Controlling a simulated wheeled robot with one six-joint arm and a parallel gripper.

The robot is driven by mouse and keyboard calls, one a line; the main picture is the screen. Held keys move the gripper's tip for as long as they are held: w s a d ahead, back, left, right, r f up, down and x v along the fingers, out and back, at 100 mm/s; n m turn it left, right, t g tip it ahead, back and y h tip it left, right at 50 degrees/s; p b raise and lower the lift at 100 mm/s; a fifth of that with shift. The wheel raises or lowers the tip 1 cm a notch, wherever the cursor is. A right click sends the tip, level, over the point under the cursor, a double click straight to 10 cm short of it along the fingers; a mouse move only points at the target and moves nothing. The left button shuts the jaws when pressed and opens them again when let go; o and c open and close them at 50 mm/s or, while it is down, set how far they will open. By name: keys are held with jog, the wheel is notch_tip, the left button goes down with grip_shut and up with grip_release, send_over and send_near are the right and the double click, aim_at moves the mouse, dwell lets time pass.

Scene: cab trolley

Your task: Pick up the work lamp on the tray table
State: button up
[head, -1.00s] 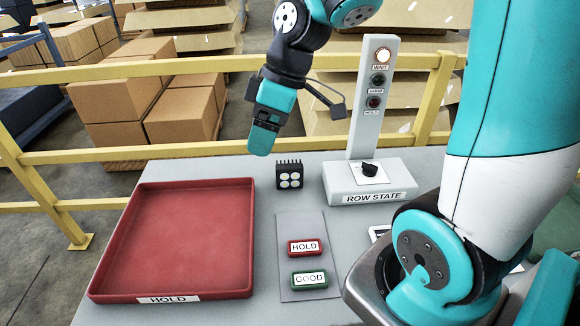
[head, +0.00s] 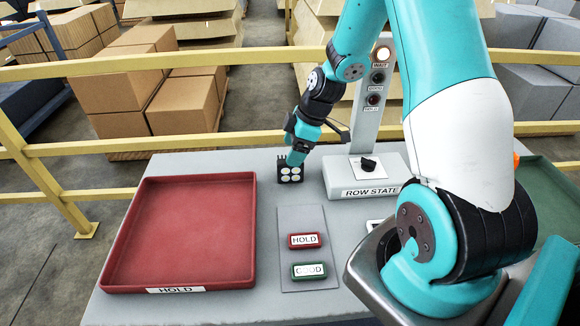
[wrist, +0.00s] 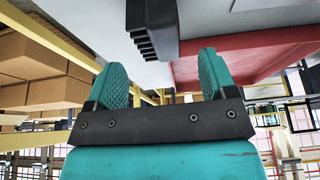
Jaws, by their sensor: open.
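The work lamp (head: 290,174) is a small black block with several round pale lenses on its front and a finned back. It stands on the grey tray table, right of the red tray. My gripper (head: 296,158) is right at the lamp's top in the head view, partly covering it. In the wrist view the lamp (wrist: 152,28) shows its dark finned side ahead of the two teal fingers (wrist: 165,78). The fingers are wide apart, with the lamp beyond their tips and no contact visible.
The red HOLD tray (head: 180,284) fills the table's left. The ROW STATE post (head: 368,190), with its top lamp lit by WAIT, stands close right of the work lamp. HOLD (head: 305,240) and GOOD (head: 309,271) buttons sit in front. A yellow rail (head: 230,143) runs behind; a green tray (head: 555,190) is at right.

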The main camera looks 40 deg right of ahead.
aim_at(290, 169)
jog(key=shift+d+p+x, duration=0.1)
jog(key=shift+p+x, duration=0.3)
jog(key=shift+x, duration=1.05)
jog(key=shift+d+p+x, duration=0.15)
jog(key=shift+p+x, duration=0.2)
jog(key=shift+x, duration=1.1)
jog(key=shift+s, duration=0.15)
jog(key=c, duration=1.2)
